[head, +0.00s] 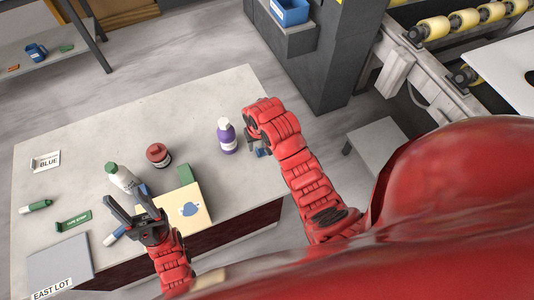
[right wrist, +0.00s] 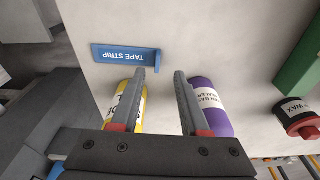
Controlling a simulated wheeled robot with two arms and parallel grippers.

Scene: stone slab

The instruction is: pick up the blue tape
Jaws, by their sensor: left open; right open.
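The blue tape (right wrist: 125,55), a flat blue strip marked TAPE STRIP, lies on the pale stone slab in the right wrist view. In the head view a small blue piece (head: 263,152), probably this tape, shows beside my right gripper (head: 252,146), mostly hidden by the arm. In the right wrist view my right gripper (right wrist: 160,74) is open and empty. Its left fingertip overlaps the tape's right end in the picture; the height gap cannot be told. My left gripper (head: 124,193) is open and empty over the slab's front left.
A purple bottle (head: 227,135) stands close to my right gripper; a yellow container (right wrist: 130,105) also shows there. A red jar (head: 158,154), white bottle (head: 120,176), green block (head: 187,174) and green tape strip (head: 73,221) are farther left. The slab's back middle is clear.

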